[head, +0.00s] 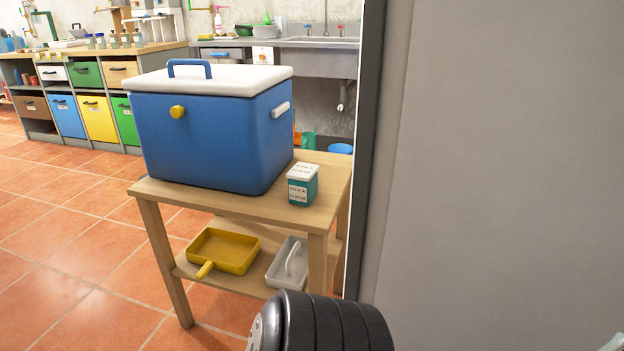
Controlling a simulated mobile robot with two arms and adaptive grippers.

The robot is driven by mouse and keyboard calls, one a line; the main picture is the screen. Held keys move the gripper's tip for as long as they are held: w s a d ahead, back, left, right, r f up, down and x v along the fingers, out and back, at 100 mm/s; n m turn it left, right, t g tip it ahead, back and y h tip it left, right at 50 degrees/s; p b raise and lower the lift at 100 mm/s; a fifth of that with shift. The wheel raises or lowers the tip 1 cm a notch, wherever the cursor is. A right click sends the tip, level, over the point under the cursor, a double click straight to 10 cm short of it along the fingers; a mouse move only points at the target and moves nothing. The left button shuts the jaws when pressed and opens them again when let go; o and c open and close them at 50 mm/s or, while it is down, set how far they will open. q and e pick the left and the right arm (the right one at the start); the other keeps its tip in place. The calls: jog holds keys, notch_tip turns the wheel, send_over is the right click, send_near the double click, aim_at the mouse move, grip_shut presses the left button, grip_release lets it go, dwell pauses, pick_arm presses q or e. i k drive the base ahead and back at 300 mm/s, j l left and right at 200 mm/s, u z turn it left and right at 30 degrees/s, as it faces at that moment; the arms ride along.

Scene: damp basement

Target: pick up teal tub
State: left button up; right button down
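A small teal tub (303,190) with a white lid and white printed labels stands upright on the top of a light wooden table (240,207), near its right front corner. It is beside a big blue cooler box (205,135) with a white lid, with a small gap between them. No gripper shows in the head view. A dark ribbed part of my own arm comes in at the bottom middle, in front of the table.
A yellow dustpan-like tray (223,250) and a grey-white handled item (288,262) lie on the table's lower shelf. A grey wall (500,150) with a dark edge stands close on the right. Shelves with coloured drawers (98,117) and a sink (318,42) are behind. Tiled floor is clear at left.

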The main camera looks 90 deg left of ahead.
aim_at(302, 181)
jog(key=u, duration=0.95)
jog(key=l+u, duration=0.1)
jog(key=u, duration=1.3)
jog(key=k+u, duration=0.1)
jog(key=u, duration=0.35)
